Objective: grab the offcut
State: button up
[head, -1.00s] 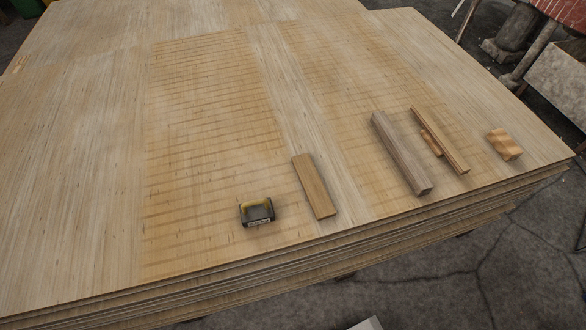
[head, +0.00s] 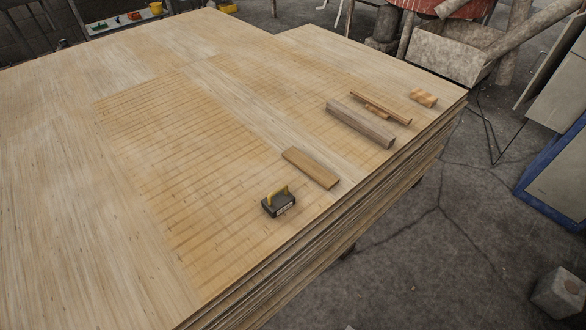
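Several wooden pieces that could be the offcut lie apart along the near right side of the veneer stack's top (head: 150,190). A flat light-brown piece (head: 311,168) is nearest. Beyond it are a thicker grey-brown bar (head: 360,124), a thin strip (head: 382,106) and a small piece (head: 377,113) between bar and strip. A short block with a wavy, banded surface (head: 423,97) lies farthest, near the stack's right corner. I cannot tell which one is meant. My gripper is not in view.
A black block-shaped tool with a yellow handle (head: 278,202) sits just left of the flat piece. Open concrete floor (head: 420,230) lies right of the stack. A blue-framed cabinet (head: 555,175) and a grey block (head: 560,292) stand at the right. Machinery (head: 450,50) stands behind.

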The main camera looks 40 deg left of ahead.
aim_at(320, 174)
jog(key=k, duration=0.55)
jog(key=z, duration=1.1)
jog(key=i, duration=0.1)
jog(key=u, duration=2.85)
jog(key=i, duration=0.5)
jog(key=z, duration=0.1)
